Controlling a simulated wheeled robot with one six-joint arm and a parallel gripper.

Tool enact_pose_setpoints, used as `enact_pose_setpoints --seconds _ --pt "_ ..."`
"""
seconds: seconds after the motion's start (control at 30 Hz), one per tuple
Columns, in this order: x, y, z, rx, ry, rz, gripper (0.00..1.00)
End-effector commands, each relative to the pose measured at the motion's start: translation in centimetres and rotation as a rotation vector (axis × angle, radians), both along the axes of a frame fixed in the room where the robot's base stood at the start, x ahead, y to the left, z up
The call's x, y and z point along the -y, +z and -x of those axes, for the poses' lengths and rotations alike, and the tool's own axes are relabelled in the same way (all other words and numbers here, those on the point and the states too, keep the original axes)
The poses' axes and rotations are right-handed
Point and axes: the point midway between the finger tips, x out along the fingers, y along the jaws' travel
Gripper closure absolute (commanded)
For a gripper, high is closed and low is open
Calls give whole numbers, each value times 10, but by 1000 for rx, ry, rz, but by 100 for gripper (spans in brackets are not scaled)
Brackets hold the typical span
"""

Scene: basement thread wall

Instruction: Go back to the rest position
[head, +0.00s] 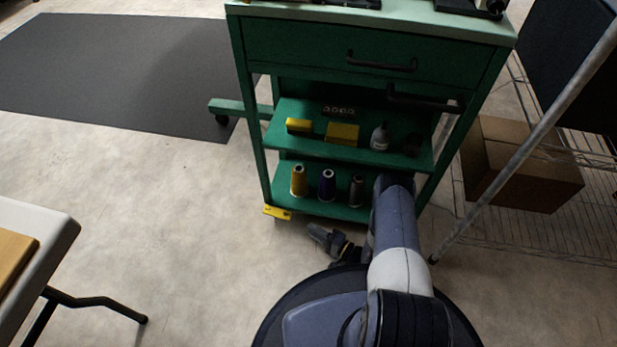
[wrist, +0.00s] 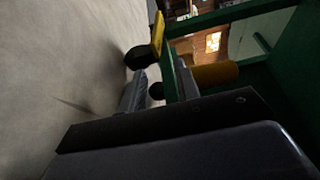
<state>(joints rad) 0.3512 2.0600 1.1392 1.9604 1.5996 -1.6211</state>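My gripper (head: 322,236) is low in front of the green cart (head: 240,60), near its bottom shelf and pointing left in the head view. In the wrist view its two fingers (wrist: 160,88) stand apart with nothing held between them. The arm is folded down in front of the cart's right side. On the bottom shelf stand a yellow thread cone (head: 299,181), a dark blue cone (head: 327,184) and a grey cone (head: 357,190), all upright. The yellow cone also shows beside the fingers in the wrist view (wrist: 214,74).
The cart's middle shelf holds yellow boxes (head: 342,134) and a small bottle (head: 379,137). A yellow bracket (head: 277,212) and caster sit at its lower left corner. A wire rack with a cardboard box (head: 525,165) stands right. A table (head: 45,245) is left. Open floor lies between.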

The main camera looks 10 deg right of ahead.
Motion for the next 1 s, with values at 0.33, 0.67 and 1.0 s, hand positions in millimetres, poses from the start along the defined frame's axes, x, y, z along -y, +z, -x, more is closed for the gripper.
enact_pose_setpoints --seconds 0.33,0.67,1.0 --pt "-31 1 -26 2 7 1 69" --pt "-73 -2 -65 3 5 1 69" --pt "-80 5 -73 -23 0 63 69"
